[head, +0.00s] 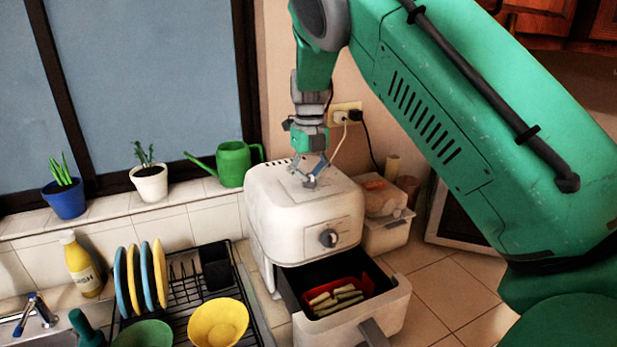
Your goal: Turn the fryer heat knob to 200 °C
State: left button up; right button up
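The white air fryer (285,210) stands on the tiled counter in the middle of the head view. Its round grey heat knob (328,238) sits on the front panel; its scale marks are too small to read. The fryer drawer (384,316) is pulled out. My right gripper (310,181) points down over the fryer's top, behind and above the knob and apart from it. It holds nothing that I can see. My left gripper is not in view.
A red basket with pale food sticks (335,299) lies in the drawer. A dish rack (257,309) with plates and bowls stands left of the fryer. A green watering can (233,163) and plant pots line the sill. Containers (385,232) stand right of the fryer.

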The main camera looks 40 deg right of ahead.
jog(key=shift+r, duration=3.65)
